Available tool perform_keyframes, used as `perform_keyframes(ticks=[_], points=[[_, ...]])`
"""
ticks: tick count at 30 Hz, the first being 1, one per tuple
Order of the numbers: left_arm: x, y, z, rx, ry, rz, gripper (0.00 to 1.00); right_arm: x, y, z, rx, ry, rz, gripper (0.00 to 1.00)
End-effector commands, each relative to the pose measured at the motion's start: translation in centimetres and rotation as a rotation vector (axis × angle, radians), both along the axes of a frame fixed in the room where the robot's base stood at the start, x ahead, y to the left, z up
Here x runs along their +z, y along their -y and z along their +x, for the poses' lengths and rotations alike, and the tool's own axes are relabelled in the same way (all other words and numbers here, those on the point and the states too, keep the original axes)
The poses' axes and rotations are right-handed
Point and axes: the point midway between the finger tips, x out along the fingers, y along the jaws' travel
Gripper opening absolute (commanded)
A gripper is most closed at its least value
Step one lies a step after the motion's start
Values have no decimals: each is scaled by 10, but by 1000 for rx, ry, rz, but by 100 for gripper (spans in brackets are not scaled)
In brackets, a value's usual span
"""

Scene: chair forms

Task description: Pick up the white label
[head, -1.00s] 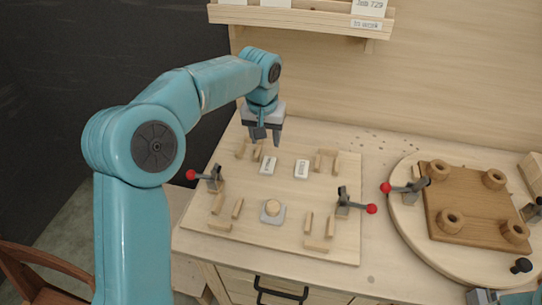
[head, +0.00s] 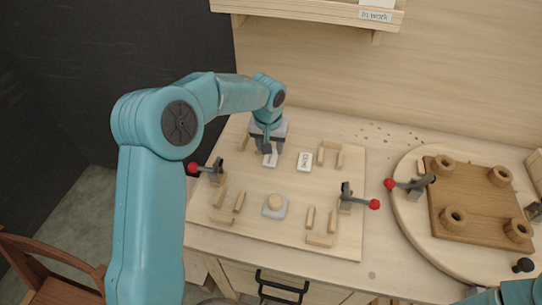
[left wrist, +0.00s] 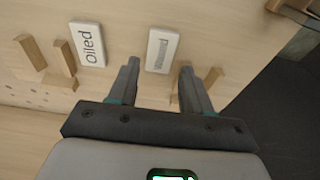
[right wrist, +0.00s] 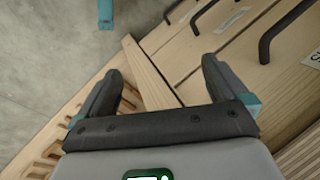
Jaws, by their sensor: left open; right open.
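Two white labels lie on the pale wooden board. The left label (head: 270,159) is partly hidden by my left gripper (head: 269,147) in the head view. In the left wrist view this label (left wrist: 161,50) has grey lettering too faint to read and appears between the fingers, just beyond the tips. The other label (head: 304,162) is to its right; it reads "Oiled" in the left wrist view (left wrist: 87,44). My left gripper is open, empty and low over the board; I cannot tell its exact height. My right gripper (right wrist: 160,68) is open and empty beside the drawer front.
Wooden blocks (head: 321,240) stand in groups on the board (head: 205,209), around a round knob on a grey base (head: 274,206). Red-tipped clamps (head: 346,198) flank it. A turntable (head: 412,222) with a brown ringed plate is at right. Drawer handles (right wrist: 278,32) are near my right gripper.

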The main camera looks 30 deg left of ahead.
Motion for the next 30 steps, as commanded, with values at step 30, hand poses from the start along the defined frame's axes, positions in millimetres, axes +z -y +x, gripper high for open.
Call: perform_keyframes(ticks=[30], points=[[-49,-4,12,0,-1,0,13,18,0,0,0,0,0,100]])
